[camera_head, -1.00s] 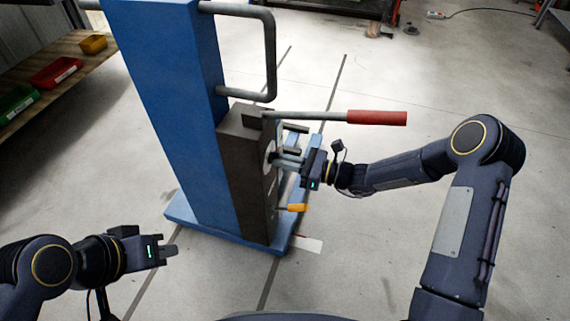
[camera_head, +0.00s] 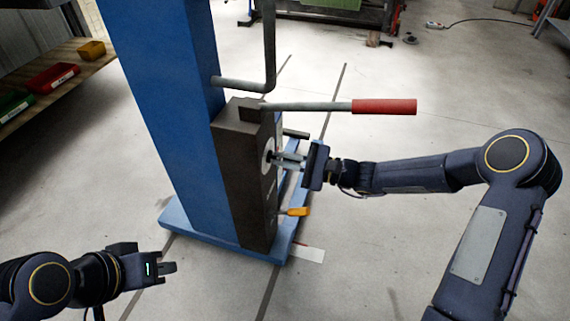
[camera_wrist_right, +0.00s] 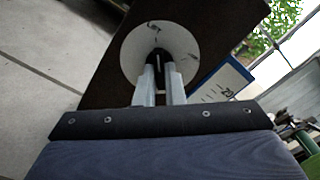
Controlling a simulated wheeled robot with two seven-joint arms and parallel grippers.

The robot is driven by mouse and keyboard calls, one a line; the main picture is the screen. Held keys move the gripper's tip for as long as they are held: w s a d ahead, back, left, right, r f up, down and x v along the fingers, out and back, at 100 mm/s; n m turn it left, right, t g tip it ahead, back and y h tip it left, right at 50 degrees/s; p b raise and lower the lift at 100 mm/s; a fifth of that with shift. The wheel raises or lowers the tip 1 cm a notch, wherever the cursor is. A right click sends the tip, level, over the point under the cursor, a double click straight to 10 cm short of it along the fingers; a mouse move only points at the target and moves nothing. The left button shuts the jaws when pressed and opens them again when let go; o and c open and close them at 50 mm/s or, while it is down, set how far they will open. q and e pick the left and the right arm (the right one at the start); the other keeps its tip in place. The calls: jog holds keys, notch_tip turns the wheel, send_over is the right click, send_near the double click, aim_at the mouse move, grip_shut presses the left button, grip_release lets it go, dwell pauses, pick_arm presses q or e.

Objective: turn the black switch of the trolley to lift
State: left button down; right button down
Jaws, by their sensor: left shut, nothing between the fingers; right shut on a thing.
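The blue trolley (camera_head: 178,110) stands upright in the middle of the head view, with a dark box (camera_head: 240,185) on its front. The box carries a round pale dial plate (camera_head: 268,157). The dial plate (camera_wrist_right: 160,52) also shows in the right wrist view, with the black switch (camera_wrist_right: 158,58) at its centre. My right gripper (camera_head: 280,160) is shut on the black switch; its fingers (camera_wrist_right: 159,76) close around it and hide part of it. My left gripper (camera_head: 171,268) is shut and empty, low at the left, apart from the trolley.
A lever with a red grip (camera_head: 384,107) sticks out above my right gripper. A yellow-orange handle (camera_head: 298,211) sits below it. A grey bar handle (camera_head: 269,50) rises above. A wooden shelf (camera_head: 50,92) with coloured bins is at the left.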

jog(key=shift+n, duration=0.5)
jog(key=c, duration=1.5)
grip_release()
jog(key=p+v, duration=0.2)
jog(key=v, duration=0.6)
